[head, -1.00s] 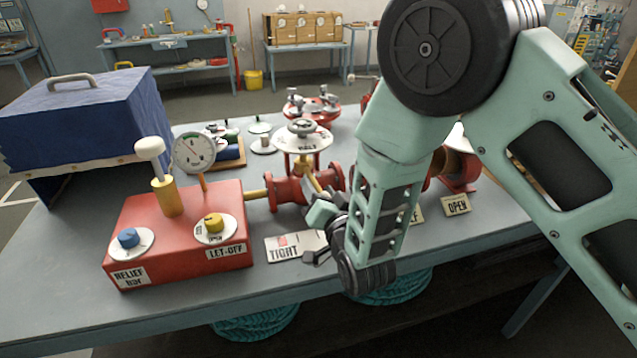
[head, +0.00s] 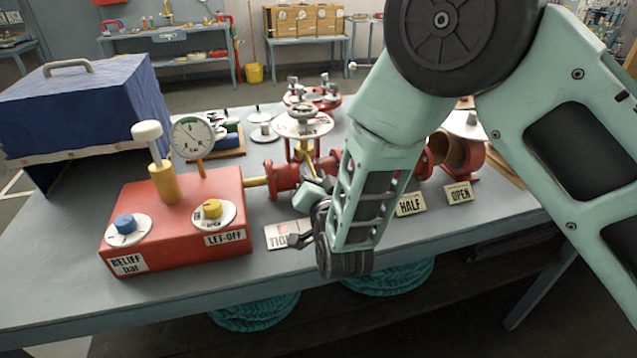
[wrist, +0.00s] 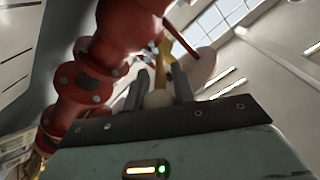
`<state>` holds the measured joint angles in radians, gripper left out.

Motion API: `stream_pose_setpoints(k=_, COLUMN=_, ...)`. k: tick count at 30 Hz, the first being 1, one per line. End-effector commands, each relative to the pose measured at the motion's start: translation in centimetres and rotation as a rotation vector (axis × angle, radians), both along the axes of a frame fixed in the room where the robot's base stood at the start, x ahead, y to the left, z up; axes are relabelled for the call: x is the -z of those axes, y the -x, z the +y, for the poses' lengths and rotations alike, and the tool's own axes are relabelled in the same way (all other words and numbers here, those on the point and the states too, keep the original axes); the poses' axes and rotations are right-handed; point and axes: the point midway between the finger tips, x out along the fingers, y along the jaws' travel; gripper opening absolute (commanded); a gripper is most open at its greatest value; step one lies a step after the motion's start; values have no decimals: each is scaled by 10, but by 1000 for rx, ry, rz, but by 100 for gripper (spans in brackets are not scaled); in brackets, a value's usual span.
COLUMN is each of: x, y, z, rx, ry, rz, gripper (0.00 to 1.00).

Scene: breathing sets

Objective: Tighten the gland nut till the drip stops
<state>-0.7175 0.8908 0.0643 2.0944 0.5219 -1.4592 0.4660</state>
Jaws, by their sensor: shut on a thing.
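The red valve (head: 284,178) lies in a pipe on the bench, with a white-plated handwheel (head: 302,122) on top. A brass gland part (head: 304,150) shows below the plate. My gripper (head: 316,184) is low in front of the valve, partly hidden by my forearm. In the wrist view two dark fingers (wrist: 159,92) stand either side of a pale round knob (wrist: 158,98) on a brass bar (wrist: 167,70). The bar runs back toward the valve. My gripper is shut on this bar's end. No drip can be made out, and the gland nut itself is largely hidden.
Cards reading TIGHT (head: 283,235), HALF (head: 410,205) and OPEN (head: 459,192) lie along the bench front. A red pump box (head: 172,225) with a gauge (head: 192,138) stands left. A blue case (head: 85,115) sits behind it.

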Motion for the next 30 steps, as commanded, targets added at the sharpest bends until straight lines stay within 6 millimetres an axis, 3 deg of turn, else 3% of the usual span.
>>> stream_pose_setpoints(k=15, x=-1, y=2, z=8, rx=80, ry=-1, rz=-1, gripper=0)
stream_pose_setpoints(k=16, x=-1, y=2, z=8, rx=79, ry=-1, rz=0, gripper=32)
stream_pose_setpoints(k=18, x=-1, y=2, z=8, rx=79, ry=-2, rz=0, gripper=47)
stream_pose_setpoints(k=30, x=1, y=10, z=8, rx=77, ry=-2, rz=0, gripper=47)
